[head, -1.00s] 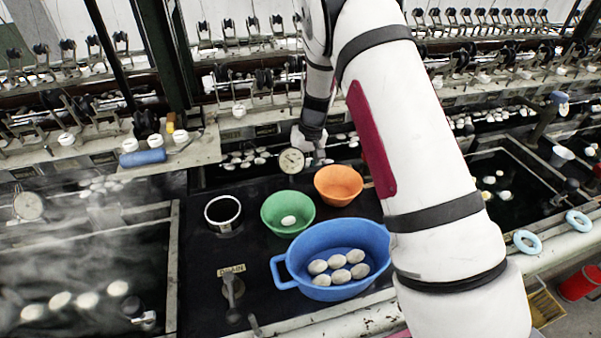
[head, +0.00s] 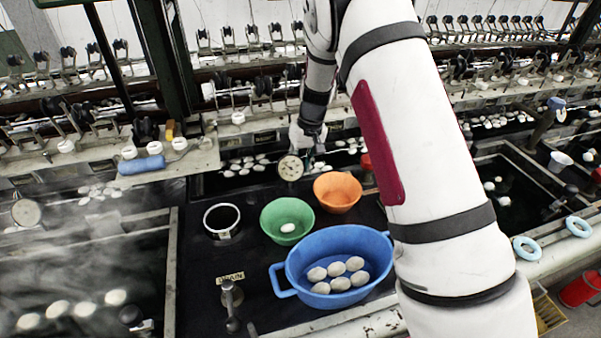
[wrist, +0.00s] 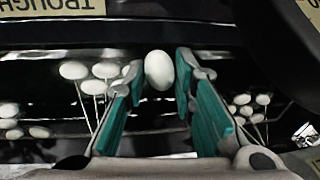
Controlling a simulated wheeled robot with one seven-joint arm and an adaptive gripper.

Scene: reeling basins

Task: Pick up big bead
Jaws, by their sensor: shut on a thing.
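The big bead (wrist: 159,70) is a smooth white oval, like a cocoon, in the upper middle of the wrist view. My gripper (wrist: 160,75) has its two fingers, with teal inner pads, on either side of it. The fingertips are shut on the bead and hold its left and right sides. There the fingers and the bead cannot be made out clearly.
Several white ovals on thin stalks (wrist: 105,70) stand left of the fingers, others right. A blue basin (head: 335,240) with several ovals, a green bowl (head: 272,222) with one, and an empty orange bowl (head: 337,190) stand on the dark counter. A trough label (wrist: 50,8) shows above.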

